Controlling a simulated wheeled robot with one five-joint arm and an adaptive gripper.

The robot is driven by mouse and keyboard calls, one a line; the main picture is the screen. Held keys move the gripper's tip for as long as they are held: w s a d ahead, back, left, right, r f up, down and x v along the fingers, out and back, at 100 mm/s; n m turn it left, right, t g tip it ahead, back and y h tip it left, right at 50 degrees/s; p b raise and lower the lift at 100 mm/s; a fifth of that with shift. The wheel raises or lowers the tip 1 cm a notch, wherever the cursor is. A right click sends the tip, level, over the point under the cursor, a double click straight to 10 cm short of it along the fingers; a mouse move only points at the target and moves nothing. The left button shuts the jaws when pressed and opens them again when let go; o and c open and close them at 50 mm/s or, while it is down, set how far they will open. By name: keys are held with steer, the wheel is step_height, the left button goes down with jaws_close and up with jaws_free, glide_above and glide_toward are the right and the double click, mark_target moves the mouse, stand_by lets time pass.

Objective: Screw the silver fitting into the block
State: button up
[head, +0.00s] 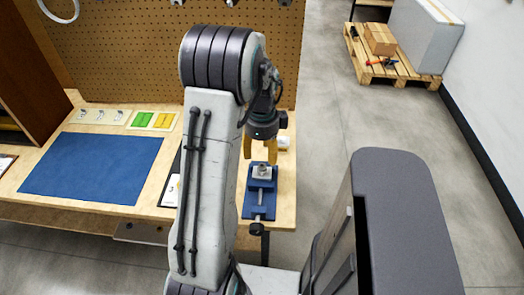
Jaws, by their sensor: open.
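A blue vise (259,200) stands at the right end of the wooden workbench. A small grey-silver piece (262,171) sits in its jaws; at this size I cannot tell the block from a silver fitting. My gripper (261,158) has yellow fingers pointing down, spread apart, just above and behind this piece in the picture. It is open, and I see nothing held between the fingers. Whether a finger touches the piece cannot be told. My own arm covers part of the bench left of the vise.
A blue mat (92,167) covers the bench's left part. Green and yellow trays (154,120) lie behind it, below a pegboard (130,50). A small white object (283,142) is right of my gripper. A pallet with a cardboard box (380,39) stands far off; the floor between is clear.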

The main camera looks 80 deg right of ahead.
mark_target(262, 166)
steer(key=shift+f, duration=3.7)
steer(key=shift+c, duration=0.4)
jaws_close()
steer(key=shift+m, duration=0.4)
steer(key=m, duration=0.3)
steer(key=shift+m+b, duration=0.3)
steer(key=shift+b, duration=0.05)
steer(key=shift+m, duration=1)
steer(key=shift+m+b, duration=0.3)
steer(key=shift+m, duration=0.7)
